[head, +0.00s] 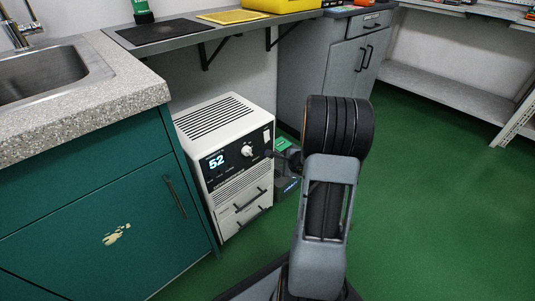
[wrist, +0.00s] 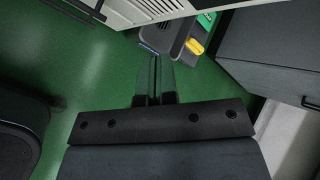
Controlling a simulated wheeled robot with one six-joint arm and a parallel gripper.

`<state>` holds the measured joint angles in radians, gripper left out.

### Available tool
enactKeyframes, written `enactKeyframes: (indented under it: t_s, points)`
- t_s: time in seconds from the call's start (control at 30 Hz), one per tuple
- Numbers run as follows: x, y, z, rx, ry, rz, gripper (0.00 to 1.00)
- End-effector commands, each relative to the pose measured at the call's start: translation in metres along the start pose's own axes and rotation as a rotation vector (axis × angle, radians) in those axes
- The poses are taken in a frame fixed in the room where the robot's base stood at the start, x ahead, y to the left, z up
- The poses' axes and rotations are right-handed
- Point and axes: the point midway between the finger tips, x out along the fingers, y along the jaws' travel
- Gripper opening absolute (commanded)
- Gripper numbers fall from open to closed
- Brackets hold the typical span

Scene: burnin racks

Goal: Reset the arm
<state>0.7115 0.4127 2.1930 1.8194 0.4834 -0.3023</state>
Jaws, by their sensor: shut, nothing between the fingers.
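My gripper (wrist: 154,62) shows in the wrist view with its two fingers side by side and closed, nothing between them. It points over the green floor, towards a grey bin-like object. In the head view my arm rises from the bottom centre and bends at a large black joint. The gripper is mostly hidden there behind that joint, with a dark part showing just left of it, close to the front of the white machine (head: 226,120). I cannot tell whether it touches the machine.
The white machine has a display reading 52, a knob and drawers. A grey bin (wrist: 164,34) with green and yellow items stands beside it. A teal cabinet (head: 100,230) with a sink is at left, grey cabinets (head: 318,72) behind. Green floor (head: 440,200) is clear at right.

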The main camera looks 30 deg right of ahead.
Motion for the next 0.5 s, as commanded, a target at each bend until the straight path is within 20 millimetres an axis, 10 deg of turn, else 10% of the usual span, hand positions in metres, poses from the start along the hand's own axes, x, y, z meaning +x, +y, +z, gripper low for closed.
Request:
enactKeyframes:
  t_s: [0.33,0.5]
  points:
    - [-0.002,-0.002,0.003,-0.007,-0.004,0.0,0.0]
    - [-0.036,-0.027,0.047,-0.129,-0.063,0.015,0.0]
